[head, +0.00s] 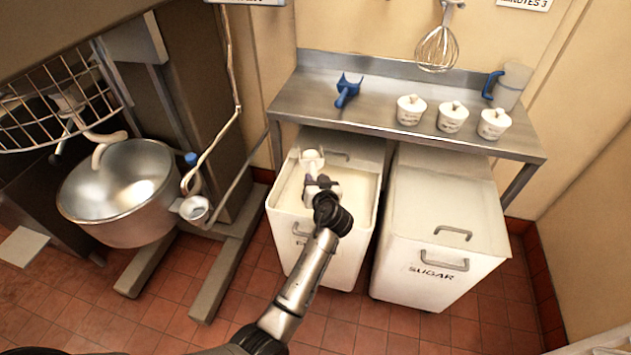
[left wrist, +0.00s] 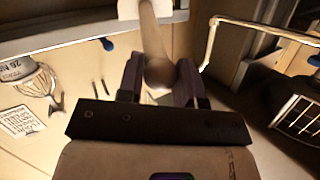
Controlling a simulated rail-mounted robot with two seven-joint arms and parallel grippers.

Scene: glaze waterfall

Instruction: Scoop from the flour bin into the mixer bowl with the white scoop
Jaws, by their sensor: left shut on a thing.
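The white scoop (head: 311,158) is over the open flour bin (head: 283,212), towards its back left part. The bin is white and holds pale flour (head: 355,188). I cannot tell whether the scoop touches the flour. My left gripper (head: 321,184) is shut on the scoop's handle above the bin. In the left wrist view the pale scoop (left wrist: 155,45) rises from between the fingers of my left gripper (left wrist: 159,82). The steel mixer bowl (head: 120,200) stands at the left, under the mixer's hook. My right gripper is not in view.
A lidded sugar bin (head: 440,215) stands right of the flour bin. A steel shelf (head: 380,110) behind the bins holds a blue scoop (head: 347,90), three white lidded pots (head: 452,117) and a jug (head: 511,86). A wire guard (head: 60,105) is above the bowl.

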